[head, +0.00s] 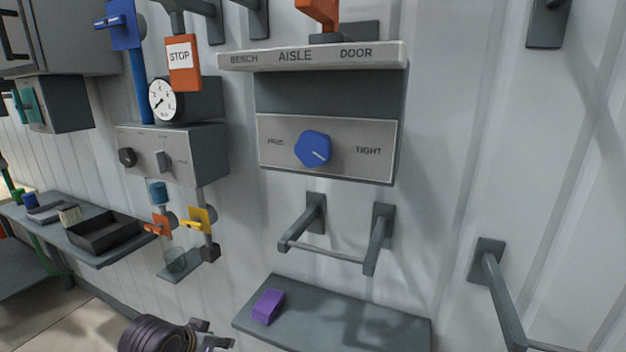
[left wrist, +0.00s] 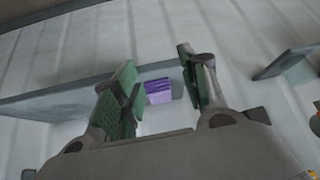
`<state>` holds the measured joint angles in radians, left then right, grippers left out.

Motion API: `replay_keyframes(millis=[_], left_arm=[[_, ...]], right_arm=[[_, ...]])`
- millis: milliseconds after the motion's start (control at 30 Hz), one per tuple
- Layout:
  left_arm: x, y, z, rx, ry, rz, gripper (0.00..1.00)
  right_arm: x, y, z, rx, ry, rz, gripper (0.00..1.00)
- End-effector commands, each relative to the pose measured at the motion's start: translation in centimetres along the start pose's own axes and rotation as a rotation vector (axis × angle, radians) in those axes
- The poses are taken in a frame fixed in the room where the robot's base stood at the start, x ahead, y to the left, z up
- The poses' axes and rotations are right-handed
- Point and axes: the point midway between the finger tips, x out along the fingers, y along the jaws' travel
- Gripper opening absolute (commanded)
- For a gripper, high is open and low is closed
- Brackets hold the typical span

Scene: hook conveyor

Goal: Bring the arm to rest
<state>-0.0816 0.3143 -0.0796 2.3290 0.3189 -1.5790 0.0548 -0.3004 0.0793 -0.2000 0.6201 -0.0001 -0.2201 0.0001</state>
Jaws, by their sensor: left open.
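My left gripper (head: 215,335) shows at the bottom edge of the head view, left of the grey shelf (head: 350,318), with part of my wrist behind it. In the left wrist view the gripper (left wrist: 160,82) has its two green-padded fingers spread apart. A purple block (head: 268,306) lies on the left part of the shelf. In the wrist view the block (left wrist: 158,92) shows in the gap between the fingers, but it lies beyond them, and the fingers appear empty. My right gripper is not in view.
Above the shelf are a grey bar (head: 325,252) on two brackets and a panel with a blue knob (head: 313,149). Another bracket (head: 500,295) juts out at right. A box with knobs (head: 172,150) and a shelf with a black tray (head: 105,234) are at left.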

Motion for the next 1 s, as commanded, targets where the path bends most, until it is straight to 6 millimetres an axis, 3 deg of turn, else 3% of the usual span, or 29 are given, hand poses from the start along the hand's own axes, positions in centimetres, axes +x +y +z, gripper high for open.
replay_keyframes(millis=[233,600,1000], left_arm=[[1.0,1.8,5.7,-0.02,-0.081,-0.006,0.43],[1.1,4.0,13.5,-0.047,-0.197,-0.028,0.43],[0.3,5.0,18.0,-0.066,-0.27,-0.048,0.43]], right_arm=[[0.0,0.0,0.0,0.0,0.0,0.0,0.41],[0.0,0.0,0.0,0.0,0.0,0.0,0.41],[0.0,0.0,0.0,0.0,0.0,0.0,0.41]])
